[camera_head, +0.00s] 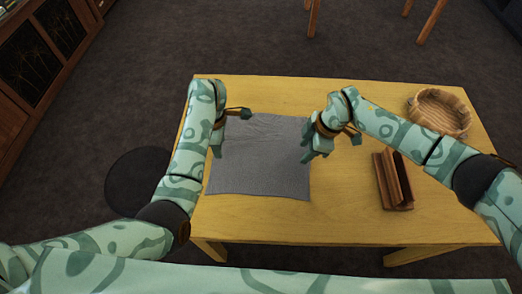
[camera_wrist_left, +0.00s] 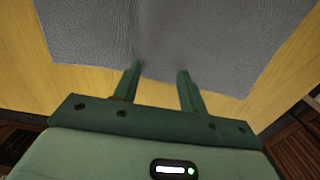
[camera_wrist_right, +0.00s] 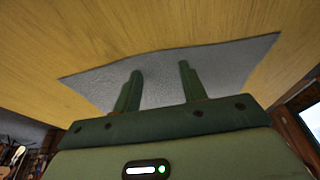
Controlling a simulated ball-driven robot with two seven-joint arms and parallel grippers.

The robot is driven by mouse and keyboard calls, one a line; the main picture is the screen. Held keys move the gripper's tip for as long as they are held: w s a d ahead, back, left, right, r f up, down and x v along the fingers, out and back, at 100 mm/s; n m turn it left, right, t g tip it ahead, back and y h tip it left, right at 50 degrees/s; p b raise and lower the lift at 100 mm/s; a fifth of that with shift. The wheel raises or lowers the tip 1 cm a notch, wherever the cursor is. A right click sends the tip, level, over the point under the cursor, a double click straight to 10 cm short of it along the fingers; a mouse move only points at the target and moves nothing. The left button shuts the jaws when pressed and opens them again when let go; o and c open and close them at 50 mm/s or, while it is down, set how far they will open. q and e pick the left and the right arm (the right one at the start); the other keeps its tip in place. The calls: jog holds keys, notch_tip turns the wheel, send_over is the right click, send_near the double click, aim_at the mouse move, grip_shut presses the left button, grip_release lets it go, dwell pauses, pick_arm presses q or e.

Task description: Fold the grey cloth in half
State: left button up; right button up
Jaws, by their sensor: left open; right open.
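The grey cloth (camera_head: 262,165) lies spread out on the yellow wooden table, with slight wrinkles near its far edge. My left gripper (camera_head: 217,150) is open and empty over the cloth's left edge. In the left wrist view its fingers (camera_wrist_left: 160,68) reach over the edge of the cloth (camera_wrist_left: 190,35). My right gripper (camera_head: 309,156) is open and empty at the cloth's right edge. In the right wrist view its fingers (camera_wrist_right: 160,72) stand over the cloth (camera_wrist_right: 215,72). The left arm hides part of the cloth's left side. I cannot tell whether the fingers touch the cloth.
The table (camera_head: 345,205) has a round wooden bowl (camera_head: 440,111) at its far right. A brown wooden stand (camera_head: 393,181) is right of the cloth. A dark round stool (camera_head: 137,181) is left of the table. The table's front strip is clear.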

pick_arm(q)
jog(key=shift+f, duration=0.15)
grip_shut()
pick_arm(e)
jog(key=shift+f, duration=0.15)
grip_shut()
